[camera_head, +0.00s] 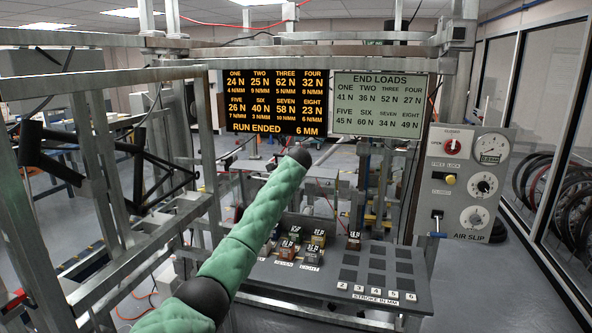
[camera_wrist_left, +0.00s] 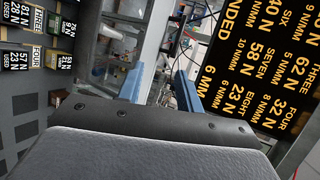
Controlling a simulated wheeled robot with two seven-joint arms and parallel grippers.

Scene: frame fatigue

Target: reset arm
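My green padded arm (camera_head: 245,245) rises from the bottom of the head view to a dark rounded joint (camera_head: 300,155) below the displays. Its gripper cannot be made out there. In the left wrist view, the left gripper (camera_wrist_left: 160,70) has two blue fingers standing apart with nothing between them. The dark display (camera_head: 267,101) reads "RUN ENDED 6 MM". It also shows turned sideways in the left wrist view (camera_wrist_left: 262,70). My right gripper is not in view.
A grey panel (camera_head: 312,280) marked "STROKE IN MM" carries several small labelled blocks (camera_head: 318,238) and dark empty squares. A pale "END LOADS" board (camera_head: 379,103) hangs beside the display. A metal frame (camera_head: 110,170) with black tubes stands left. Bicycle wheels stand behind glass at right.

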